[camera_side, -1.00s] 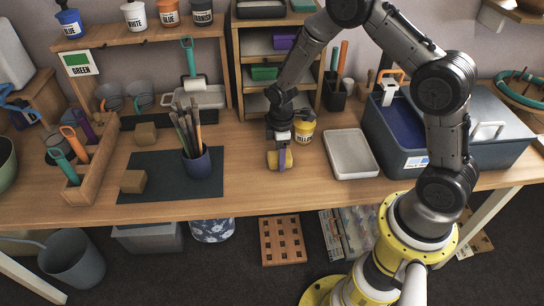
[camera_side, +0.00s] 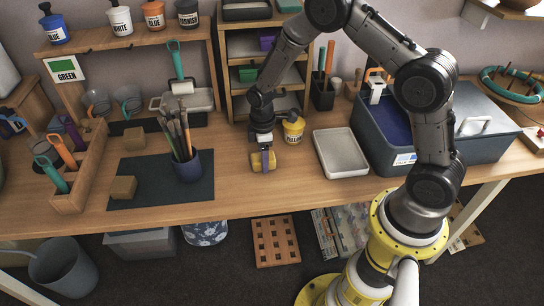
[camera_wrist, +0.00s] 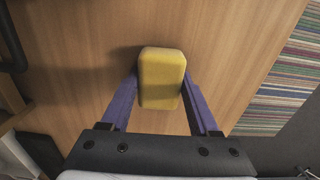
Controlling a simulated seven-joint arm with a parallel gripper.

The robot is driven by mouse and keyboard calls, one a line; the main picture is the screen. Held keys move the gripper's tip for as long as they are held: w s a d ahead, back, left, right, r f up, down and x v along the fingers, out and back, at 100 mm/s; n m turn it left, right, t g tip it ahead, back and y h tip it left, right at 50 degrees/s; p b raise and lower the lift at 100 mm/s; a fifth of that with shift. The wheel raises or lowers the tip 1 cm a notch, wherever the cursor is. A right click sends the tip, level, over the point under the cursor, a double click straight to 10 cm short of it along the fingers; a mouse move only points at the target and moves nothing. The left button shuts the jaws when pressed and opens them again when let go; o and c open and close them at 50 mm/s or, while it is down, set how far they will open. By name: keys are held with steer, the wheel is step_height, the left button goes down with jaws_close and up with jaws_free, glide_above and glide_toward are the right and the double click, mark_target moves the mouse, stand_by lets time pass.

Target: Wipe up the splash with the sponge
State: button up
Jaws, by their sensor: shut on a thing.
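The sponge (camera_side: 257,162) is a yellow block between the purple fingers of my gripper (camera_side: 263,163), over the wooden table in front of the yellow pot. In the wrist view the sponge (camera_wrist: 161,70) stands out past the fingertips, with one finger on each side. My gripper (camera_wrist: 160,90) is shut on it. The sponge casts a shadow on the wood; I cannot tell whether it touches the table. I see no splash in either view; the sponge and gripper hide part of the table.
A yellow pot (camera_side: 293,131) stands just behind my gripper. A pale tray (camera_side: 341,170) and a blue bin (camera_side: 440,155) are on the right. On the left are a dark mat (camera_side: 150,195), a brush cup (camera_side: 190,168) and wooden blocks (camera_side: 123,187). Bare wood lies around the sponge.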

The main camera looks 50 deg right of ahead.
steer(key=shift+w+a, duration=0.55)
steer(key=shift+a, duration=0.05)
steer(key=shift+w+a+r, duration=0.1)
steer(key=shift+w+r, duration=0.05)
steer(key=shift+r, duration=3.9)
